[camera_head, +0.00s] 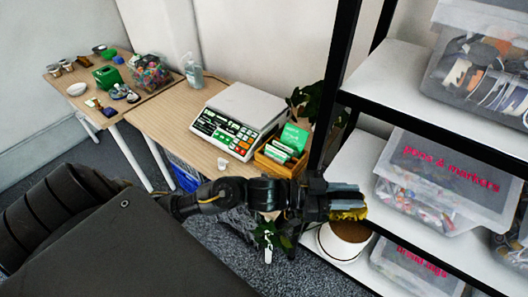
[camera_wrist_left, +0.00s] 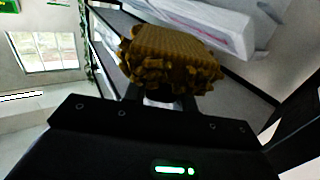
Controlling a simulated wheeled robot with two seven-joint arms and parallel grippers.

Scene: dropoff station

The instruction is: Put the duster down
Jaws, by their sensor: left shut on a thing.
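The duster is a yellow-brown, shaggy block. In the head view only a small part of the duster (camera_head: 350,214) shows below my fingers. In the left wrist view the duster (camera_wrist_left: 172,55) fills the space ahead of the gripper, with a ribbed upper face and a fringed side. My left gripper (camera_head: 347,196) is shut on it, beside the front post of the shelf rack and over the white pot in the head view. Most of the duster is hidden by the fingers there. I cannot tell whether the duster touches a shelf. My right gripper is not in view.
A black-framed rack has white shelves (camera_head: 358,152) holding clear bins (camera_head: 440,185). A white pot (camera_head: 340,245) stands below my gripper. Left of the rack, a wooden table (camera_head: 165,110) carries a scale (camera_head: 240,115) and a box of green packs (camera_head: 285,148). Bare shelf shows left of the middle bin.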

